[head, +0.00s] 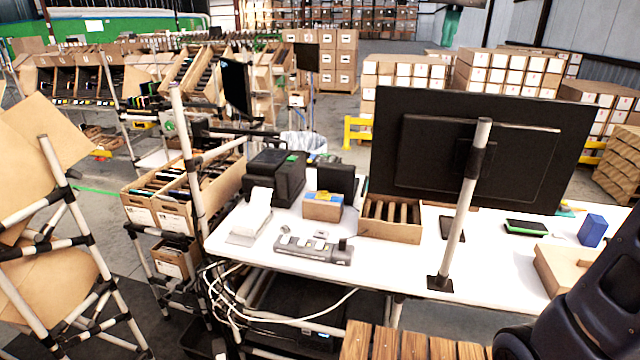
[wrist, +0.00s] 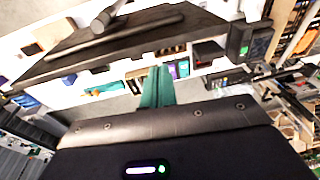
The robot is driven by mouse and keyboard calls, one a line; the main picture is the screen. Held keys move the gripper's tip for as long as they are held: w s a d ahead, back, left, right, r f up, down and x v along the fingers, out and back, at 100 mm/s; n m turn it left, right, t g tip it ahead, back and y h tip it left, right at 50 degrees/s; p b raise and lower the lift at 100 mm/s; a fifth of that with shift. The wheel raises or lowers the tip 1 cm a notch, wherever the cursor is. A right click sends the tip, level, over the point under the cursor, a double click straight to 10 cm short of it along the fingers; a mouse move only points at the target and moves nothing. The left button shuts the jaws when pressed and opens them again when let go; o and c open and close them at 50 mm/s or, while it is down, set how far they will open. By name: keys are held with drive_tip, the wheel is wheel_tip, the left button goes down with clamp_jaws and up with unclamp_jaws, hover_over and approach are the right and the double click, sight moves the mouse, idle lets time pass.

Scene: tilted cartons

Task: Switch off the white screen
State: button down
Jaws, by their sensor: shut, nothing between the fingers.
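A large flat monitor (head: 560,150) stands over the right half of the white table, on a white pole with black clamps. Its dark back faces the head camera, so its front is hidden and I cannot see any white screen. A large dark panel with a pole, likely the same monitor (wrist: 130,43), crosses the top of the wrist view. My gripper (wrist: 157,74) shows in the wrist view with its teal fingers shut together and empty. It appears apart from the panel. The head view shows only part of my dark arm at the lower right, not the gripper.
The white table (head: 390,262) holds a black printer (head: 275,178), a wooden slotted box (head: 391,226), a small carton (head: 322,207), a grey bar device (head: 313,250) and a blue box (head: 592,230). The pole (head: 462,205) rises at the table's front edge. Loose cables hang below.

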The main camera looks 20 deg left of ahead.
drive_tip(key=w+a+f+g, duration=0.1)
drive_tip(key=w+a+g, duration=0.15)
drive_tip(key=a, duration=1.15)
hover_over(320, 246)
drive_tip(key=w, duration=0.2)
wheel_tip(320, 246, down, 5)
wheel_tip(320, 246, down, 41)
drive_tip(key=shift+h, duration=0.4)
drive_tip(key=shift+r+g, duration=0.1)
drive_tip(key=shift+g, duration=0.15)
drive_tip(key=f, duration=0.4)
drive_tip(key=s+f, duration=0.1)
drive_tip(key=f, duration=0.9)
drive_tip(key=shift+s, duration=0.4)
